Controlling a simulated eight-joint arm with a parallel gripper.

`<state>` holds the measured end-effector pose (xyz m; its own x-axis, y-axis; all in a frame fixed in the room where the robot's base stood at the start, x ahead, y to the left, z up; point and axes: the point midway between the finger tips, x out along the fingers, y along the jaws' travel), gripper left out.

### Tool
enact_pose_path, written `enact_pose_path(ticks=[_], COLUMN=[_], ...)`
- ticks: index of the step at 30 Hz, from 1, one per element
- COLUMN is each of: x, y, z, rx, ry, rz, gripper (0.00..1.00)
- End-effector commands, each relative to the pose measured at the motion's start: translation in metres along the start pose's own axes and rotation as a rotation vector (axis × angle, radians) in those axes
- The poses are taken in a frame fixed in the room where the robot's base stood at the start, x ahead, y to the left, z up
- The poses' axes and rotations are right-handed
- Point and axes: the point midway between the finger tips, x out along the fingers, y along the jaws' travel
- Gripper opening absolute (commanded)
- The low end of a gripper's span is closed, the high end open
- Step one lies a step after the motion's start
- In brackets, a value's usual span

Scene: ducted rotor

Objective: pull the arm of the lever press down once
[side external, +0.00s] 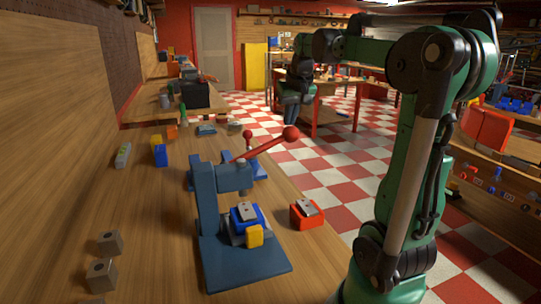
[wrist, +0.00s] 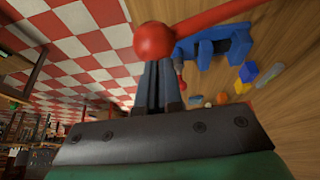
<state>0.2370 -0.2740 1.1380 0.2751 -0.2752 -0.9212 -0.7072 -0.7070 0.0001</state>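The blue lever press (side external: 207,205) stands on the wooden table. Its red arm (side external: 262,148) slopes up to the right and ends in a red ball (side external: 291,133). My gripper (side external: 291,121) points down just above the ball, with its dark fingers close together. In the wrist view the fingers (wrist: 156,70) look shut, with the red ball (wrist: 154,41) at their tips and not between them. I cannot tell whether they touch it.
A blue block (side external: 240,217) with a grey top and a yellow block (side external: 255,236) are on the press base. A red block (side external: 307,213) stands to its right. Behind the press is another blue device with a red knob (side external: 248,134). Grey cubes (side external: 101,274) lie at front left.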

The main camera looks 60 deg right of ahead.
Motion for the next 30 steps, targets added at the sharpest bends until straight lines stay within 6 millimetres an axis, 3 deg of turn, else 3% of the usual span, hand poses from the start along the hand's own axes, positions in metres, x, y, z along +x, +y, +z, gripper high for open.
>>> enact_pose_path(ticks=[6, 19, 30], x=[0.011, 0.014, 0.032], y=[0.004, 0.005, 0.009], z=[0.005, 0.006, 0.014], rx=[0.001, 0.000, 0.000], ry=[0.000, 0.000, 0.000], rz=[-0.001, -0.001, -0.001], gripper=[0.00, 0.00, 0.00])
